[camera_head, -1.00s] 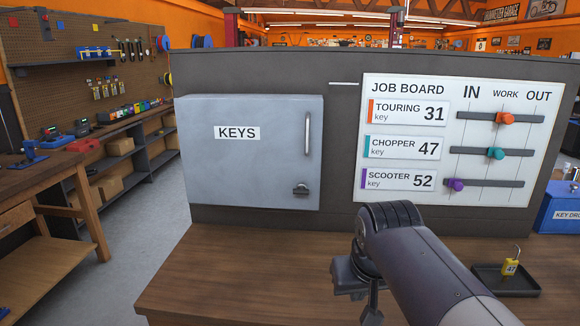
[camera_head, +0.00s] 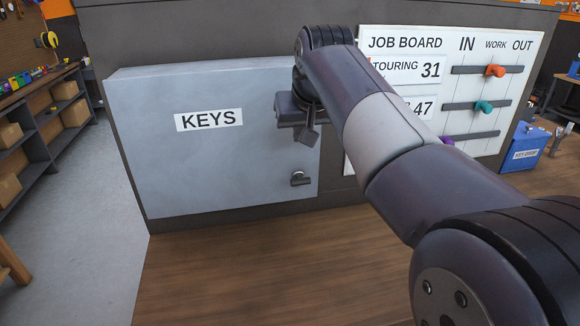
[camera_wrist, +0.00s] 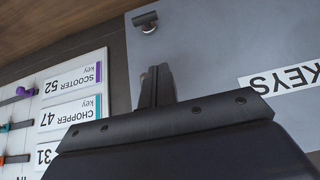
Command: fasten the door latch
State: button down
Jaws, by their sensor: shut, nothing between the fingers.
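The grey key cabinet door (camera_head: 215,165), labelled KEYS, is shut or nearly so in the head view. Its latch (camera_head: 299,178) is a small metal turn-piece near the lower right corner. The latch (camera_wrist: 146,22) also shows at the top of the wrist view, apart from the fingers. My gripper (camera_head: 309,136) is shut and empty, just above the latch in the head picture, in front of the door's right edge. Its fingers (camera_wrist: 153,86) show together in the wrist view. The door's upright handle is hidden behind my arm.
A job board (camera_head: 405,45) with sliders stands right of the cabinet, partly covered by my arm. A blue key drop box (camera_head: 522,150) sits farther right. The wooden bench top (camera_head: 260,265) below the cabinet is clear at the left and middle.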

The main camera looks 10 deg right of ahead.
jog(key=p, duration=0.2)
send_over(294, 181)
notch_tip(294, 181, down, 8)
jog(key=shift+f, duration=0.15)
jog(key=shift+s+f, duration=0.2)
jog(key=shift+f, duration=0.85)
jog(key=shift+s+f, duration=0.2)
jog(key=shift+f, duration=0.8)
